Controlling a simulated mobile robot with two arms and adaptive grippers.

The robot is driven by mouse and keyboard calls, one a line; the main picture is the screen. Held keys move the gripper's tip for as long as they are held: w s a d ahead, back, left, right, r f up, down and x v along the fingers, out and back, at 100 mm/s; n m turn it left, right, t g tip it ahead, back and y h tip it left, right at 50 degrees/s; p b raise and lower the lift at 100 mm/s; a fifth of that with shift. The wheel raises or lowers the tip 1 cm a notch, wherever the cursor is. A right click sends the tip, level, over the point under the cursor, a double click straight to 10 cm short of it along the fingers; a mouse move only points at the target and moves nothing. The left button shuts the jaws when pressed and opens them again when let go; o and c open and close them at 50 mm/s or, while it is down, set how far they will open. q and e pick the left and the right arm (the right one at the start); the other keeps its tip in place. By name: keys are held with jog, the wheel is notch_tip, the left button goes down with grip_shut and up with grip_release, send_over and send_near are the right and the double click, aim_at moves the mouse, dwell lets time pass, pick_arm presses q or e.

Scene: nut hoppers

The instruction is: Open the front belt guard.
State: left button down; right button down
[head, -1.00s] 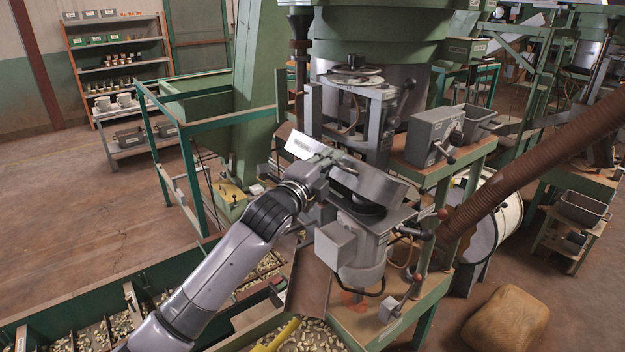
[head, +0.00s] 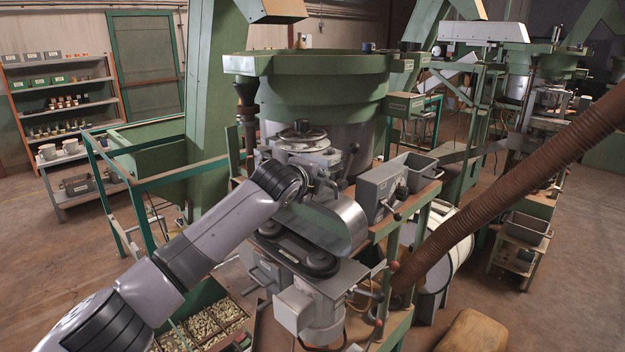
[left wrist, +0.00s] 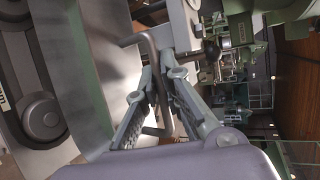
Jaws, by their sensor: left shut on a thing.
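The front belt guard (head: 338,222), a shiny rounded metal cover, stands tilted up at the front of the green machine. The black belt with its pulleys (head: 300,252) lies exposed below and in front of it. In the left wrist view the guard (left wrist: 88,65) fills the left middle, with the belt and pulley (left wrist: 40,115) beyond it. My left gripper (left wrist: 158,102) is shut on the guard's bent bar handle (left wrist: 153,62). My right gripper is not in view.
A grey control box (head: 382,188) with a lever stands right of the guard. A brown ribbed hose (head: 500,190) slants across the right. A motor housing (head: 293,310) hangs below the belt. Green railing (head: 150,182) and nut bins (head: 205,325) are at the left.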

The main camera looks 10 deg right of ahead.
pick_arm(q)
jog(key=shift+w+d+r+g+y, duration=0.1)
jog(key=shift+w+d+g+y, duration=0.2)
jog(key=shift+w+d+g, duration=0.25)
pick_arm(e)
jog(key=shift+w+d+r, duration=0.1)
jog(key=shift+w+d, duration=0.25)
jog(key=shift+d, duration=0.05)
pick_arm(q)
jog(key=shift+s+d, duration=0.1)
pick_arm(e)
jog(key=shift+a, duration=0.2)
pick_arm(q)
jog(key=c, duration=1.7)
grip_release()
jog(key=v, duration=1.2)
jog(key=shift+s, duration=0.1)
